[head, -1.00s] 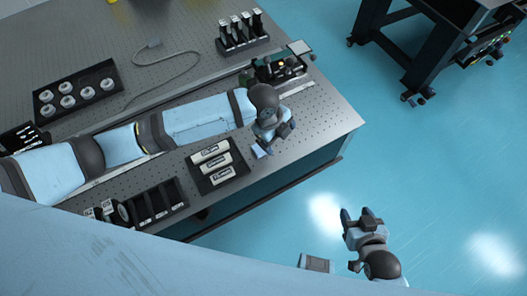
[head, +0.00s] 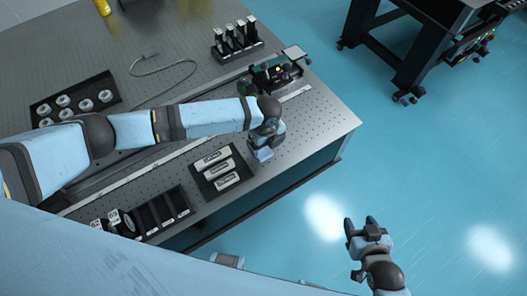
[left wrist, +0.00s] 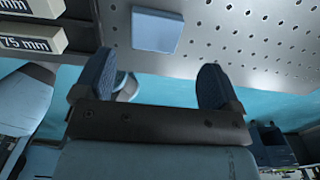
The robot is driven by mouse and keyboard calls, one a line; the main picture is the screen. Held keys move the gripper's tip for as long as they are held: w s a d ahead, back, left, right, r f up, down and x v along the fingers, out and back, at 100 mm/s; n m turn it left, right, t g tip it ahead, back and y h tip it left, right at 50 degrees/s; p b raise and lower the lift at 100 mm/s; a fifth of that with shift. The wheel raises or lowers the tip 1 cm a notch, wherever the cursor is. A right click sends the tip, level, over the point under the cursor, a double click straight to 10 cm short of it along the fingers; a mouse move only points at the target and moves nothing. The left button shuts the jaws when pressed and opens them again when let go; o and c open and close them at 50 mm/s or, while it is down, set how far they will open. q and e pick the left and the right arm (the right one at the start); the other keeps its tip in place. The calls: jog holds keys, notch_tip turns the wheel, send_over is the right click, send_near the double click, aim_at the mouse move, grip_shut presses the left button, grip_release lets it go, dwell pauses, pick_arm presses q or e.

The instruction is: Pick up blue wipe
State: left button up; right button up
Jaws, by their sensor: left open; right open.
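The blue wipe (head: 263,155) is a small pale blue square lying flat near the front edge of the perforated optical table. In the left wrist view the wipe (left wrist: 156,31) lies just beyond the fingertips, on the bare metal. My left gripper (head: 260,146) points down at the wipe in the head view and partly covers it. In the left wrist view the fingers of this gripper (left wrist: 150,82) are apart with nothing between them. My right gripper (head: 361,224) is open and empty over the blue floor, away from the table.
A black tray with labelled white blocks (head: 221,170) lies just left of the wipe. A small device (head: 273,72) and a rack of black posts (head: 236,40) stand farther back. The tabletop right of the wipe is clear.

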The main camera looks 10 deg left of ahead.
aim_at(263, 152)
pick_arm(q)
jog(key=shift+a+f+p, duration=0.25)
jog(key=shift+f, duration=1.05)
jog(key=shift+a+f+p, duration=0.25)
jog(key=shift+f, duration=1.05)
jog(key=c, duration=1)
